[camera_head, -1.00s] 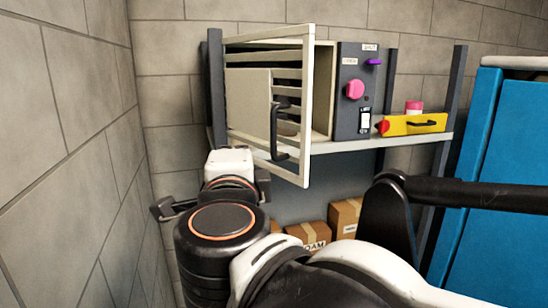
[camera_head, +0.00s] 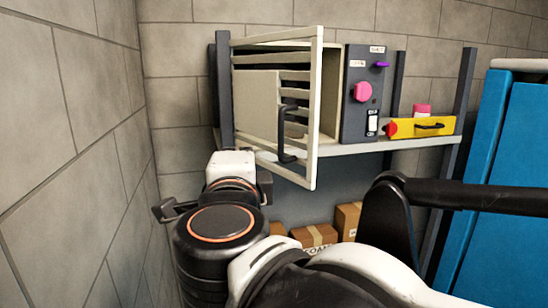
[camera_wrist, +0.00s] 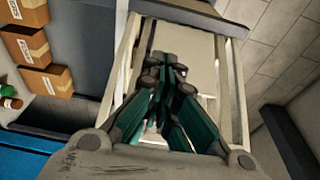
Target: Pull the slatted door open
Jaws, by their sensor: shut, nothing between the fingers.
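The slatted door (camera_head: 315,110) is a cream frame with slats and a plain panel, on the cream cabinet on the shelf. It stands ajar, its right edge swung out from the cabinet. Its black bar handle (camera_head: 284,135) is upright near that right edge, and nothing touches it in the head view. My gripper (camera_wrist: 168,68) shows in the wrist view with its teal-padded fingers shut and empty. The door's pale frame and panel (camera_wrist: 190,52) lie beyond the fingers there; I cannot tell the gap. In the head view my wrist is low left of the door, hiding the fingers.
A dark control panel (camera_head: 362,90) with a pink knob (camera_head: 363,92) is right of the cabinet. A yellow case (camera_head: 425,127) sits on the shelf (camera_head: 375,146). Cardboard boxes (camera_head: 315,237) are below. A block wall (camera_head: 70,150) closes the left; a blue cabinet (camera_head: 505,170) stands right.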

